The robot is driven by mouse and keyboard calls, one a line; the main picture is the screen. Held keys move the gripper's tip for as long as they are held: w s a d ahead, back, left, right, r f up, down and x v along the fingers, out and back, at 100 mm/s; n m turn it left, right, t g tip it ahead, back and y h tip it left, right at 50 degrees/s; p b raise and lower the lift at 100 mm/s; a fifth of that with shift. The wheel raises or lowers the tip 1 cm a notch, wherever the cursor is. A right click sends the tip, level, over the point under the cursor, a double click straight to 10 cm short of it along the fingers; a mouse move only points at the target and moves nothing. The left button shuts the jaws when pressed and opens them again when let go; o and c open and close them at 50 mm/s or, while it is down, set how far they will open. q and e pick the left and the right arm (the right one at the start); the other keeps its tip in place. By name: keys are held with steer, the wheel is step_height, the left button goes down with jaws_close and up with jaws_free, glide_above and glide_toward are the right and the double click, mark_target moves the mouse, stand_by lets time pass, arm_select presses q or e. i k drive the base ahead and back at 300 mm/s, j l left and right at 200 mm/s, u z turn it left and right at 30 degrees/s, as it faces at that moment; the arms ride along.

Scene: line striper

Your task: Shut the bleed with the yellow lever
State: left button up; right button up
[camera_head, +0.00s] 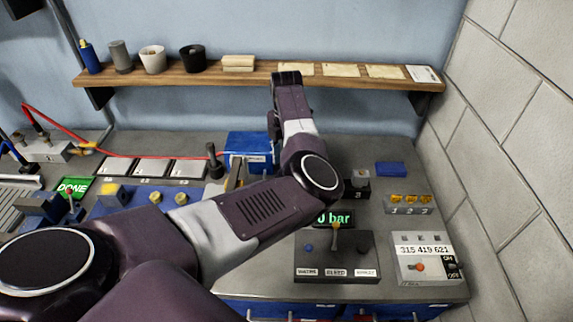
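A display (341,219) behind the lever shows green text ending in "bar", partly covered by my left arm. That arm crosses the picture from the lower left and bends up near the middle. I cannot make out its fingers. My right gripper is not in view.
A switch box (424,256) numbered 315 419 621 stands right of the panel by the brick wall (500,150). Yellow pieces (411,198) sit behind it. A wooden shelf (215,75) with cups and cards runs along the back. A blue box (248,144) stands behind my arm.

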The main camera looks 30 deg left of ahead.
mark_target(335, 224)
steer(key=k+l, duration=1.2)
steer(key=k, duration=0.1)
